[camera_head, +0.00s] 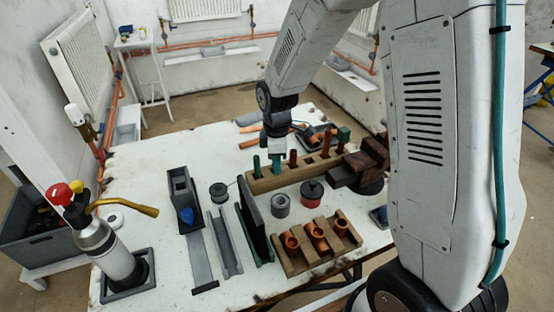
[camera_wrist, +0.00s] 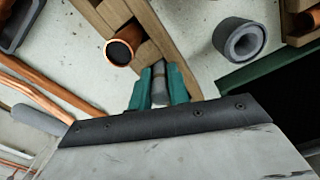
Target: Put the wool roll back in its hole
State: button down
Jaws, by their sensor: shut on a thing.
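My gripper (camera_wrist: 160,88) has its green fingers closed on a grey cylinder, the wool roll (camera_wrist: 159,84). In the head view my gripper (camera_head: 276,163) points down at the left part of the long wooden rack (camera_head: 260,185). The rack (camera_wrist: 178,58) also runs up from the fingertips in the wrist view. The held roll is too small and hidden to make out in the head view. I cannot tell whether its lower end is above the rack or in a hole.
A copper-coloured cylinder (camera_wrist: 122,50) stands close by the fingers. A dark upright plate (camera_head: 252,217) and a wooden holder of copper fittings (camera_head: 318,243) are nearer.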

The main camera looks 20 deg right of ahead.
jog(key=c, duration=1.3)
grip_release()
jog(key=shift+o, duration=0.2)
jog(key=shift+r, duration=3.5)
